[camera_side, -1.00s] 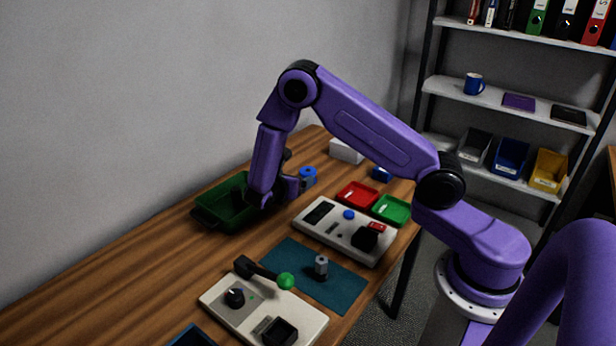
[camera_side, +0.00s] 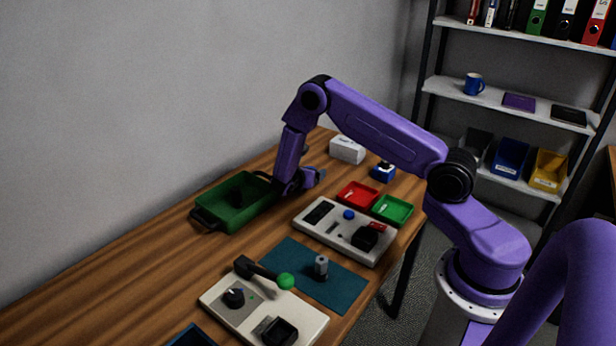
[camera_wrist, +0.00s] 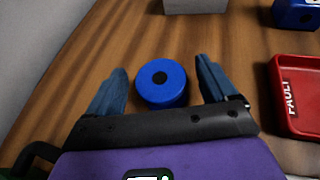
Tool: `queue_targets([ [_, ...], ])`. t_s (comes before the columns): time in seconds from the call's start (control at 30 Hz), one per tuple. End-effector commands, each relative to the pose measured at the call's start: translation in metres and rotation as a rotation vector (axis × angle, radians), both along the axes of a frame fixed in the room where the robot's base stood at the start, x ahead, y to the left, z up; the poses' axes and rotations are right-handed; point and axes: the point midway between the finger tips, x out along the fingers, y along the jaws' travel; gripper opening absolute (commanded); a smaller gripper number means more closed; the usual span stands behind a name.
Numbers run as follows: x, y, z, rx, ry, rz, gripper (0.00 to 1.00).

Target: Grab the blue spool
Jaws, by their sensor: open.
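The blue spool (camera_wrist: 161,84) stands on the wooden table, its round top with a dark centre hole facing up. In the wrist view it sits between and slightly beyond the fingers of my gripper (camera_wrist: 162,85), with a gap on each side. My gripper is open and empty. In the side view my gripper (camera_side: 303,184) is low over the table beside the green tray, and the spool is mostly or wholly hidden behind it.
A dark green tray (camera_side: 207,217) is left of my gripper. A red bin (camera_side: 340,196) marked FAULT and a green bin (camera_side: 405,222) are to the right, beside a white panel (camera_side: 302,220). A white box (camera_side: 347,150) and a small blue block (camera_side: 383,173) stand behind.

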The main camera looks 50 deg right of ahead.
Motion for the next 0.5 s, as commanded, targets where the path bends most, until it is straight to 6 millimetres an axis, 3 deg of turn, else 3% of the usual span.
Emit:
queue_targets([
  [0.3, 0.0017, -0.0059, -0.0024, 0.0, 0.0, 0.0, 0.85],
  [0.5, 0.0016, -0.0055, -0.0024, 0.0, 0.001, 0.0, 0.29],
])
